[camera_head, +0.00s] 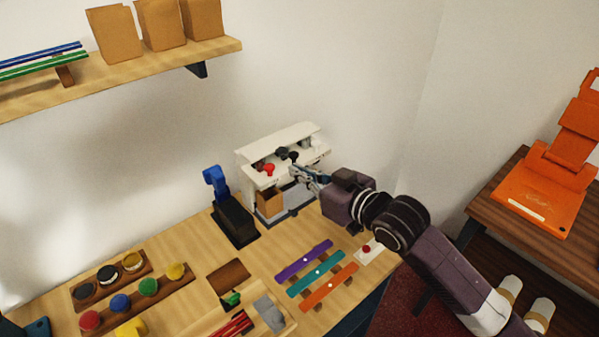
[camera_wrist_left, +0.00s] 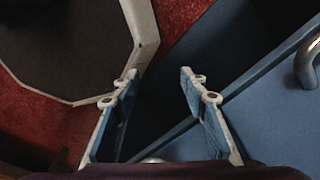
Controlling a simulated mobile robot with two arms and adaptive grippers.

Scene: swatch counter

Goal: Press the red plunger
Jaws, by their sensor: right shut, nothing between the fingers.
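A white dispenser (camera_head: 292,134) stands at the back of the counter. A red plunger (camera_head: 268,169) sticks out of its front on the left, with dark knobs (camera_head: 285,154) to its right. My right gripper (camera_head: 296,173) is shut and empty in front of the dispenser, to the right of the red plunger and apart from it in the picture. Its exact depth is hard to tell. My left gripper (camera_wrist_left: 160,86) shows in the left wrist view, open and empty, above the floor and blue cabinet fronts.
A brown box (camera_head: 270,202) sits in the dispenser's lower bay. A blue and black device (camera_head: 234,215) stands to its left. Purple, teal and orange strips (camera_head: 315,273) lie in front. A red button on a white plate (camera_head: 367,249) sits under my right arm. A shelf (camera_head: 130,78) hangs above.

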